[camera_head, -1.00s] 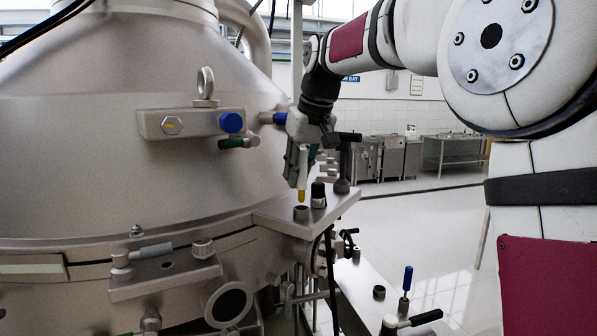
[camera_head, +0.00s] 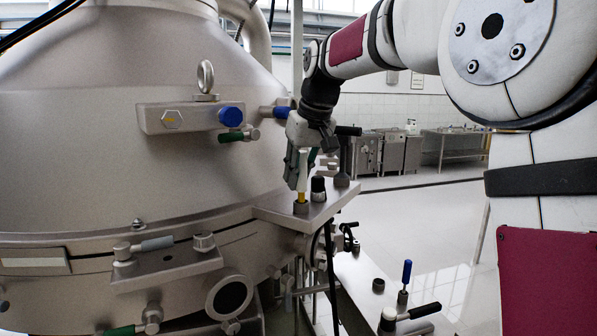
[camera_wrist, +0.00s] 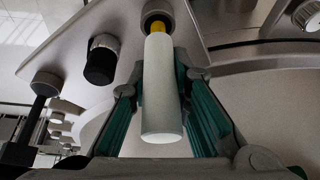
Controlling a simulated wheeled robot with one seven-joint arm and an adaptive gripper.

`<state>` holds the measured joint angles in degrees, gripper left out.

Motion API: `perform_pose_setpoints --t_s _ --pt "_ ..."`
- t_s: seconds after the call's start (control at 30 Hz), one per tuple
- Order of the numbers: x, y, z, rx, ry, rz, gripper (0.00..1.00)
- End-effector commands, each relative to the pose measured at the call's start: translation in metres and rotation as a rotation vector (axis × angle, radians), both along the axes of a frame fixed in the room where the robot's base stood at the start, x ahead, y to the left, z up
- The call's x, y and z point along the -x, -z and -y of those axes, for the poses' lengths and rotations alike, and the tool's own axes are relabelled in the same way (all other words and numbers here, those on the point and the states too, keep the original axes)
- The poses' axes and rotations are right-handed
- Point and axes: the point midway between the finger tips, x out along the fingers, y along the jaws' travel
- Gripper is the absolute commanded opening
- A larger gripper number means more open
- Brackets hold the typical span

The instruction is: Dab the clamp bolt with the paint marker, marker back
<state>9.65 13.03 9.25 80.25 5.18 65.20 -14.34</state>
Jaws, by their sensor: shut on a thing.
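The paint marker (camera_head: 302,173) has a white body and a yellow tip; it is upright in my gripper (camera_head: 299,172). The wrist view shows the marker (camera_wrist: 161,95) between the green-padded fingers (camera_wrist: 162,105). Its yellow tip is at the mouth of a dark round holder (camera_head: 301,208) on the steel shelf, partly inside; the holder also shows in the wrist view (camera_wrist: 155,10). The hex clamp bolt (camera_head: 172,119) on the bracket at the left bears a yellow mark on its face. My gripper is well to the right of that bolt.
A black-capped cylinder (camera_head: 318,189) stands on the shelf (camera_head: 286,216) close right of the holder, with a dark-handled post (camera_head: 344,160) behind. A blue knob (camera_head: 231,116) and green-handled lever (camera_head: 232,136) sit near the bolt. A lower plate (camera_head: 372,270) carries a blue-handled tool (camera_head: 406,274).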

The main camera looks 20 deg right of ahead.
Motion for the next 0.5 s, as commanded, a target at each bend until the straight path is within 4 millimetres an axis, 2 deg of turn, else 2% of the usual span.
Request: perform_pose_setpoints --t_s 0.3,0.5 --pt "0.0000 0.0004 0.0000 0.000 0.000 0.001 0.00" --pt "-0.0001 0.0082 -0.0001 0.000 0.000 0.000 0.00"
